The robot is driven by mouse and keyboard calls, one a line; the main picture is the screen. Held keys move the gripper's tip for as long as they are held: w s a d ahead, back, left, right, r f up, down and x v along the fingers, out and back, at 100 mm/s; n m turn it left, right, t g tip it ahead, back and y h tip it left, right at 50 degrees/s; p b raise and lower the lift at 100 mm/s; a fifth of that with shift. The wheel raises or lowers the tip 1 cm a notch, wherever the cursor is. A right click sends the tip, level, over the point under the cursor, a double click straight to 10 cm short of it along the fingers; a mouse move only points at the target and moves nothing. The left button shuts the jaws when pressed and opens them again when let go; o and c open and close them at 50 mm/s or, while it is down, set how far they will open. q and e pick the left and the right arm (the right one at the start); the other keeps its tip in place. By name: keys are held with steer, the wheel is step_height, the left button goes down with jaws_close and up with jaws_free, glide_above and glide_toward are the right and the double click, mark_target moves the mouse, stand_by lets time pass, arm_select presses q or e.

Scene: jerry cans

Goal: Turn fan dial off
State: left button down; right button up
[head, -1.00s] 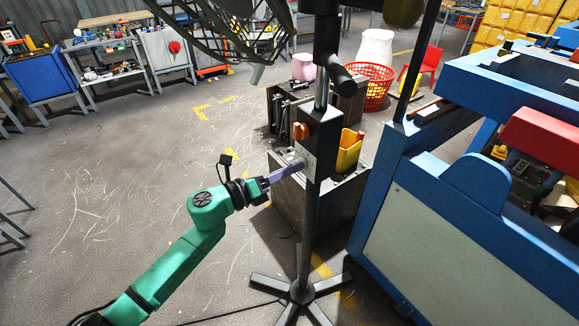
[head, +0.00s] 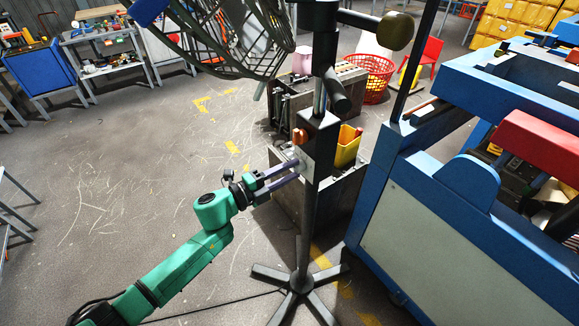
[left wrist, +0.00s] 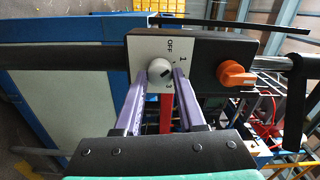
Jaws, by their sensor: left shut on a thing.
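The fan dial is a small round light knob (left wrist: 160,71) on a white plate marked OFF, 1 and 3, seen in the left wrist view. The plate sits on the dark control box (head: 322,135) of the black fan stand (head: 303,230). My left gripper (head: 295,168) reaches the plate from the left in the head view. In the left wrist view its two purple fingers (left wrist: 165,75) lie on either side of the knob, shut on it. The knob's dark mark points toward the upper right, away from OFF. My right gripper is not in view.
An orange knob (left wrist: 235,75) sits on the same box beside the plate. The fan's wire cage (head: 235,45) hangs above my left arm. A blue machine (head: 455,220) stands close on the right. The floor (head: 130,170) at left is clear.

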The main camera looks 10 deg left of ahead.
arm_select(q)
steer(key=n+p, duration=0.1)
steer(key=n, duration=0.2)
steer(key=shift+r+n+p, duration=0.1)
steer(key=shift+n+p, duration=0.2)
steer(key=shift+p, duration=0.05)
steer(key=shift+n+p, duration=0.5)
steer(key=shift+n, duration=0.6)
steer(key=c, duration=0.5)
jaws_free()
steer(key=b+v, duration=0.3)
steer(key=v, duration=1.1)
steer(key=shift+s+a, duration=0.15)
steer(key=shift+s, duration=0.05)
